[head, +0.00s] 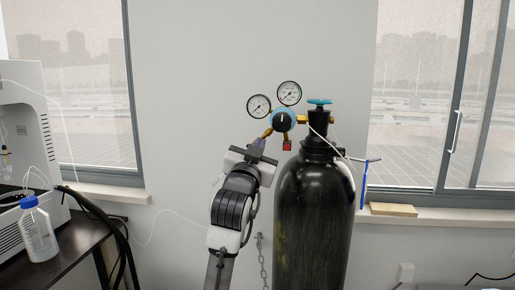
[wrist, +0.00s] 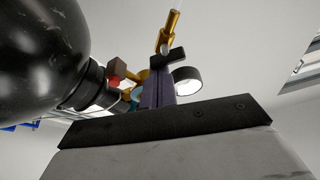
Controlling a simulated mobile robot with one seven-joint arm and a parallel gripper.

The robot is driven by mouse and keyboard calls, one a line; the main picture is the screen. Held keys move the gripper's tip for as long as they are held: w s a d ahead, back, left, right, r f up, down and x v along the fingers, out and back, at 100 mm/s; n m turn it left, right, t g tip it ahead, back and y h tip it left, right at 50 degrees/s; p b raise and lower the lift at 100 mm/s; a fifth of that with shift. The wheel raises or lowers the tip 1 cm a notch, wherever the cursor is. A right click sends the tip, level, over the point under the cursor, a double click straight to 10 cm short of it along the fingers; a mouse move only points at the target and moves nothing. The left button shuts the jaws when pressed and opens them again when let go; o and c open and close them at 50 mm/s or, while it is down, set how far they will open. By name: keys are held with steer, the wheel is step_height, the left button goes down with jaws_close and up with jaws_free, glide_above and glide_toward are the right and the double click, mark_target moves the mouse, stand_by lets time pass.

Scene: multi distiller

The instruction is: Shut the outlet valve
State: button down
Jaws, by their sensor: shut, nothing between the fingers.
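The black gas cylinder (head: 315,215) stands upright with a regulator on its top left. The regulator has a round blue knob with a black face (head: 282,120). A brass outlet stem (head: 267,133) points down-left from it. In the wrist view the brass stem (wrist: 169,28) has a black bar (wrist: 171,59) across it, which looks like the outlet valve handle. My gripper (head: 259,144) is at the outlet, below and left of the knob. In the wrist view its purple-grey fingers (wrist: 157,90) are together and empty, close to the black bar; contact cannot be told.
Two round gauges (head: 274,100) sit above the regulator. A teal handwheel (head: 319,101) tops the cylinder. A red-ended part (head: 287,145) hangs right of my gripper. A chain (head: 262,260) hangs left of the cylinder. A bottle (head: 38,232) stands on the left table.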

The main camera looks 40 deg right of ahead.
steer(key=m+g, duration=0.1)
steer(key=m, duration=0.3)
steer(key=f+m+g+h, duration=0.1)
steer(key=m, duration=0.1)
steer(key=shift+g+b, duration=0.3)
steer(key=shift+b, duration=0.1)
stand_by(0.4)
